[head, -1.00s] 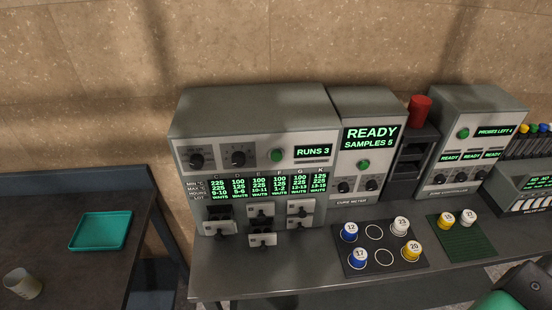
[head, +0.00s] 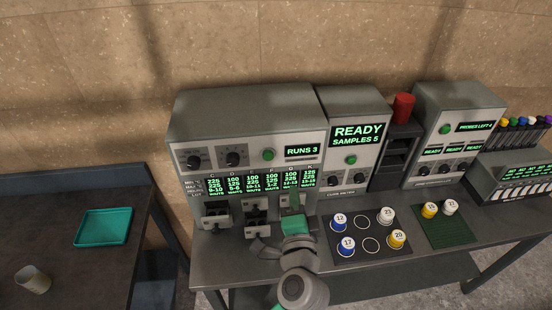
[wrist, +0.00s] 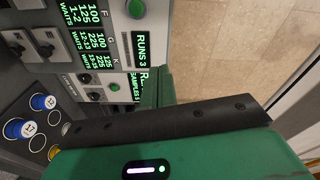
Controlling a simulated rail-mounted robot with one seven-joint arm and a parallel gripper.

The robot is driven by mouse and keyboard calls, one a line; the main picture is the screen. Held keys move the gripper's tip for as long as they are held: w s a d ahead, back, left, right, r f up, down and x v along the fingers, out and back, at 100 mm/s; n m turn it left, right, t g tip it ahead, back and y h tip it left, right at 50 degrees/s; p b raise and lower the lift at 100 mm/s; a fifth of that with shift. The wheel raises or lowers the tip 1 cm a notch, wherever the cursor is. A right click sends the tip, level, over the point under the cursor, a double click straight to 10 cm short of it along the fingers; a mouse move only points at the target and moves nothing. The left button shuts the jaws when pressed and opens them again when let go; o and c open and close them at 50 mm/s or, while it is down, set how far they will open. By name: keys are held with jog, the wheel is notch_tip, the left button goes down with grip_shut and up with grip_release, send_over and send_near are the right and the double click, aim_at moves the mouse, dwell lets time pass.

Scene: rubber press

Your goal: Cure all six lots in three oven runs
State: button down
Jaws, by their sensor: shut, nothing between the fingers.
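The grey oven (head: 250,110) stands at the back of the bench. Its display (head: 301,151) reads "RUNS 3", and a green button (head: 268,155) sits beside it. Lot columns C, D, E, F, G and K all read "WAITS". Below are small handled drawers; the left one (head: 216,221) and the middle ones (head: 256,222) show dark gaps, and I cannot tell how far each is out. My green gripper (head: 293,201) is shut and empty in front of the right-hand drawers, partly hiding them. In the wrist view, the oven panel (wrist: 84,25) is at upper left.
The cure meter (head: 356,133) reads "READY SAMPLES 5". Numbered caps stand on a black mat (head: 372,262); two more stand on a green mat (head: 450,235). A red cup (head: 403,106) sits atop a dark rack. At left are a teal tray (head: 104,227) and a beige cup (head: 32,280).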

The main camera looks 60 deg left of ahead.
aim_at(269, 158)
jog(key=s+a+f+m+g, duration=0.1)
jog(key=s+a+f, duration=0.1)
jog(key=s+f, duration=0.1)
jog(key=shift+s+a+f+m, duration=0.15)
jog(key=shift+a+f+m, duration=0.25)
jog(key=shift+f, duration=0.45)
jog(key=p+x, duration=0.1)
jog(key=x, duration=1.3)
jog(key=shift+s+r, duration=0.2)
